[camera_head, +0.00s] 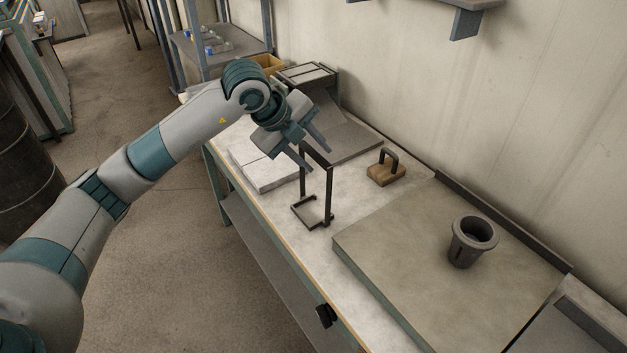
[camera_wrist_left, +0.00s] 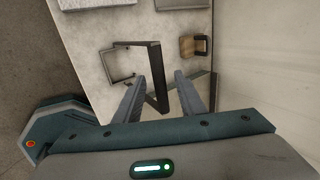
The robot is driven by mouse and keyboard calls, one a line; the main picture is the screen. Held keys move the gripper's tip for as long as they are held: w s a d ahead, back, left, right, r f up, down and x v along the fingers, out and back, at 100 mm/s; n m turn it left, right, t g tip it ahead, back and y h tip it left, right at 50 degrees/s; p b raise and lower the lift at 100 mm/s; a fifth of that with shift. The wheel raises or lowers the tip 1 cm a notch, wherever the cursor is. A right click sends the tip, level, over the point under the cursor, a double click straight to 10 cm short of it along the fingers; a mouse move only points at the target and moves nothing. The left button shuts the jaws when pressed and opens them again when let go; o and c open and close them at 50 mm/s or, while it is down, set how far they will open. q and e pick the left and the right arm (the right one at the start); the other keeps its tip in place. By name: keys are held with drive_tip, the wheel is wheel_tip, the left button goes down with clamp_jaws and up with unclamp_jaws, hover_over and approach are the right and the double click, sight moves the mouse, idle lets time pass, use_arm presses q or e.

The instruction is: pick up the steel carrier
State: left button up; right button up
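The steel carrier (camera_head: 329,195) is a dark, tall, thin frame with a small square base, standing upright on the workbench. My left gripper (camera_head: 318,158) is at its top end, with its fingers pointing down and spread apart. In the left wrist view the carrier (camera_wrist_left: 157,75) shows as a dark bar running between the two open fingers (camera_wrist_left: 160,85), with its square base beyond. There is a gap beside the bar; whether either finger touches it I cannot tell. My right gripper is not in view.
A wooden block with a dark handle (camera_head: 386,168) stands right of the carrier. A dark flanged cup (camera_head: 468,243) stands on a large grey slab (camera_head: 410,260). Pale blocks (camera_head: 262,172) lie to the left. A wall (camera_head: 450,100) runs behind the bench.

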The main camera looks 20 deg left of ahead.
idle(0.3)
